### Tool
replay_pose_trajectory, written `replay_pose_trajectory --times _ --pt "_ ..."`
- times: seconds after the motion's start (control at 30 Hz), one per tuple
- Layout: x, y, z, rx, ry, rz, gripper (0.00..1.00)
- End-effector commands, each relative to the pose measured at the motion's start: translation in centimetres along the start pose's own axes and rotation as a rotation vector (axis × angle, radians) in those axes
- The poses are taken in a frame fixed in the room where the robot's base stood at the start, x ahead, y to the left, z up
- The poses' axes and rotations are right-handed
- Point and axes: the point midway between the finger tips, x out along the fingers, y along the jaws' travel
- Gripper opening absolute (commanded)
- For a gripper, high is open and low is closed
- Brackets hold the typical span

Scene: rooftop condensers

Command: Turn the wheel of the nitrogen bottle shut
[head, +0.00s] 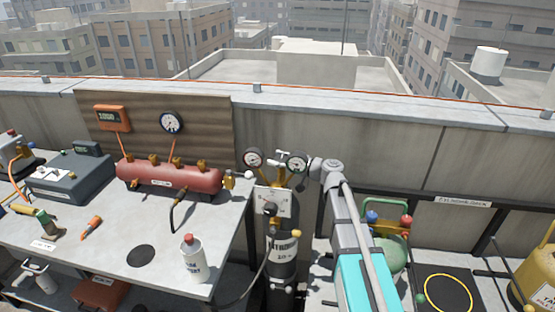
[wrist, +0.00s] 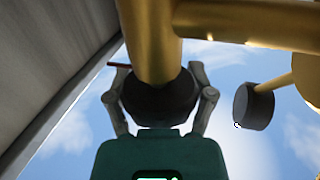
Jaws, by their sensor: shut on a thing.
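The nitrogen bottle (head: 282,255) stands upright in the middle of the head view, dark with a pale label. Two round gauges (head: 297,162) and brass fittings sit above it. In the wrist view a dark round wheel (wrist: 160,102) sits at the end of a thick brass stem (wrist: 150,40). My gripper (wrist: 158,82) is shut on this wheel, one grey finger on each side of it. My arm reaches in from the right beside the gauges in the head view. The wheel cannot be made out clearly there.
A second dark knob (wrist: 255,106) on a brass stem is close right of my gripper. A workbench (head: 115,255) with a red manifold (head: 170,177) and a white bottle (head: 192,258) stands left. A green cylinder (head: 391,255) is right of my arm. The parapet (head: 430,155) runs behind.

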Motion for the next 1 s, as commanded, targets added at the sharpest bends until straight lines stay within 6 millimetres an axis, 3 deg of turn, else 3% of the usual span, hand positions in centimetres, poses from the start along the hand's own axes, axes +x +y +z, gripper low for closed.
replay_pose_trajectory --times 0.3,0.33,0.43,1.0 --pt "0.0 -0.09 0.03 0.0 -0.001 0.003 0.22" --pt "0.0 -0.09 0.03 0.0 -0.001 0.003 0.75" --pt "-0.01 -0.09 0.03 0.0 -0.001 0.003 0.91" --pt "-0.59 -0.03 0.01 0.0 0.0 0.004 0.91"
